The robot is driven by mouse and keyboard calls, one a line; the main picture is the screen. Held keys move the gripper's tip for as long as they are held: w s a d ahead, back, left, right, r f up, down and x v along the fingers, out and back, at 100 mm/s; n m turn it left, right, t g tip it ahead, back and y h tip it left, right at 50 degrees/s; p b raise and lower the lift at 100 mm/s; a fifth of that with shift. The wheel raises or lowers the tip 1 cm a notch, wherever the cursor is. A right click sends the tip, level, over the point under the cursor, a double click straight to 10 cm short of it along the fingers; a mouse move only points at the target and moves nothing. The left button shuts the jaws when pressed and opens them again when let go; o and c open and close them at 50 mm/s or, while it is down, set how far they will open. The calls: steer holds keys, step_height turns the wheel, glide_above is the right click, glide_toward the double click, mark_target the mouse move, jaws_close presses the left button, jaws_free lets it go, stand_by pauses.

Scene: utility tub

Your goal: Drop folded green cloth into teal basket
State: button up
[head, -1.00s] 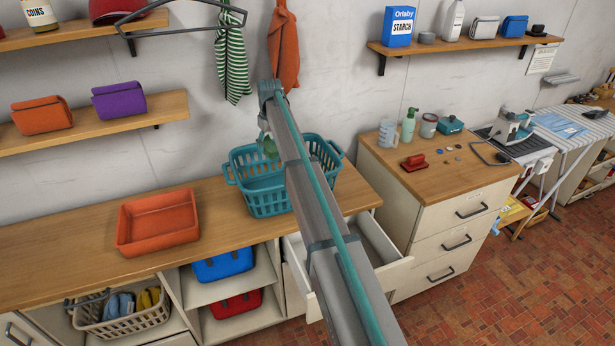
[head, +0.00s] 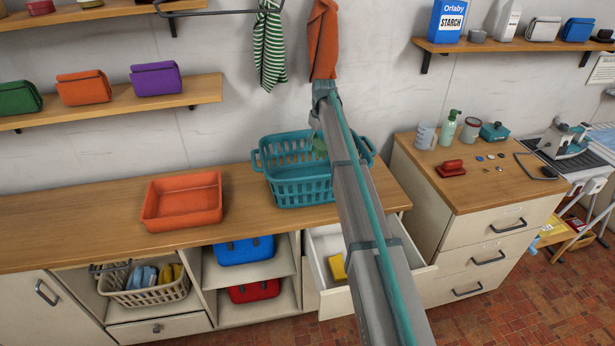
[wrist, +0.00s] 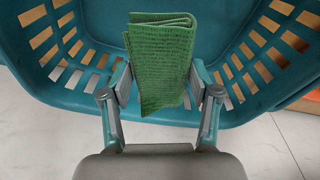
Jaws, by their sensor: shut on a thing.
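The folded green cloth (wrist: 160,62) is held between the two fingers of my gripper (wrist: 160,82) in the wrist view, with its folded edges at the top. The teal basket (head: 302,187) stands on the wooden counter. Its inside (wrist: 95,15) shows around the cloth in the wrist view. In the head view, a bit of the green cloth (head: 320,147) shows at the basket's opening, left of my arm. My arm hides the basket's right part and most of my gripper. I cannot tell whether the cloth touches the basket.
An orange tray (head: 182,205) sits left of the basket on the counter (head: 60,225). An open drawer (head: 335,300) with a yellow sponge (head: 337,267) juts out below. An orange cloth (head: 323,40) and a striped cloth (head: 269,50) hang above.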

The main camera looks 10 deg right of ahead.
steer(key=shift+f, duration=0.55)
steer(key=o, duration=1.2)
steer(key=r, duration=0.4)
steer(key=s+r, duration=0.1)
steer(key=r, duration=0.7)
steer(key=shift+s+d, duration=0.15)
steer(key=shift+d, duration=0.2)
